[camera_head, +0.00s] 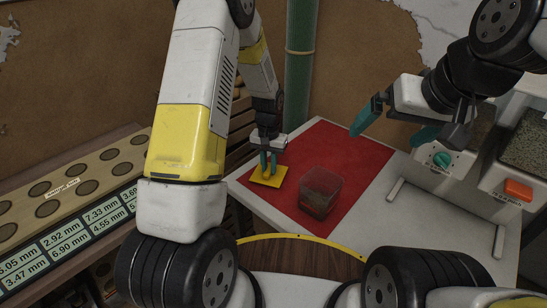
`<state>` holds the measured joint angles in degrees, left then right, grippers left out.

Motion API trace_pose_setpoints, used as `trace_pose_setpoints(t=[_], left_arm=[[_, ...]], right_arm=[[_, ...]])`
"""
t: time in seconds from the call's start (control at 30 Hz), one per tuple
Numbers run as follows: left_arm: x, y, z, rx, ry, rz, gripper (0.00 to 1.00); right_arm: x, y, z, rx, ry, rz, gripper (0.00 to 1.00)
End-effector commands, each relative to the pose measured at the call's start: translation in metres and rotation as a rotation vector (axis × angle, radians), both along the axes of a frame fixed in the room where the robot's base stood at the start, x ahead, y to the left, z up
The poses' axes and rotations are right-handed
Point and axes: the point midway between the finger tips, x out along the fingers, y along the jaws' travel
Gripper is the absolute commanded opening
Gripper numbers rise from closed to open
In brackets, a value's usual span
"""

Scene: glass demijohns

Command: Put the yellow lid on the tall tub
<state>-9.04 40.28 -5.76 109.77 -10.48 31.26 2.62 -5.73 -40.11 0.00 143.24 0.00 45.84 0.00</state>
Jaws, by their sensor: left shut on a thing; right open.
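The yellow lid (257,177) is a flat square at the left part of the red mat. My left gripper (268,170) points down with its teal fingers shut on the lid. I cannot tell whether the lid touches the mat or is a little above it. The tub (322,189) is a clear, open-topped square container with dark reddish contents low inside. It stands upright on the mat, right of the lid and apart from it. My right gripper (389,131) is open and empty, with its teal fingers spread above the right side of the table.
The red mat (345,160) lies on a pale table (270,212). A machine with a green knob (441,159) and an orange button (518,190) stands at the right. A green pipe (299,70) rises behind. A wooden rack with round holes (75,185) is at the left.

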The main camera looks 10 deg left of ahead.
Motion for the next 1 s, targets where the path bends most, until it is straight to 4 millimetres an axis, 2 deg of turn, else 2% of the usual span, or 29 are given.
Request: trace_pose_setpoints(t=[0.47, 1.0], left_arm=[[0.0, 0.0, 0.001, 0.0, 0.0, 0.0, 0.0], [0.0, 0.0, 0.017, 0.0, -0.001, 0.0, 0.0]], right_arm=[[0.0, 0.0, 0.0, 0.0, 0.0, 0.0, 1.0], [0.0, 0.0, 0.0, 0.0, 0.0, 0.0, 1.0]])
